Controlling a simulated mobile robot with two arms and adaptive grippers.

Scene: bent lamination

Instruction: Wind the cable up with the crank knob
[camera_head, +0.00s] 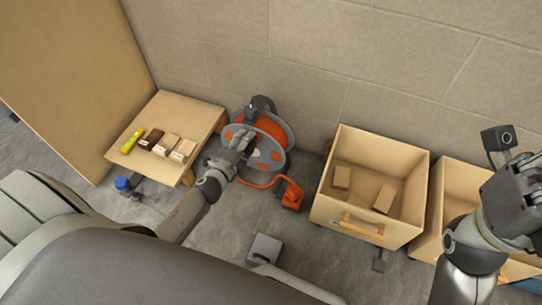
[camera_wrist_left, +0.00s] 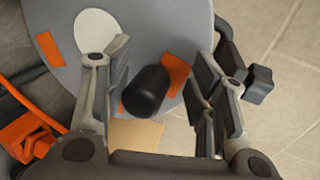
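The cable reel (camera_head: 273,132) stands on the floor by the wall, with orange cable wound between grey discs. A length of orange cable runs from it to an orange socket block (camera_head: 291,195) on the floor. My left gripper (camera_head: 236,147) is at the reel's front disc. In the left wrist view the black crank knob (camera_wrist_left: 146,92) sits on the grey disc (camera_wrist_left: 150,30). The left gripper (camera_wrist_left: 155,95) is open, its fingers on either side of the knob with gaps showing. My right gripper (camera_head: 522,185) is at the far right, away from the reel; its fingers are unclear.
A low wooden table (camera_head: 180,106) left of the reel holds a yellow level (camera_head: 132,140) and several small blocks. A wooden crate (camera_head: 345,222) with two blocks stands right of the reel, with another crate (camera_head: 457,180) beside it. Some floor in front is clear.

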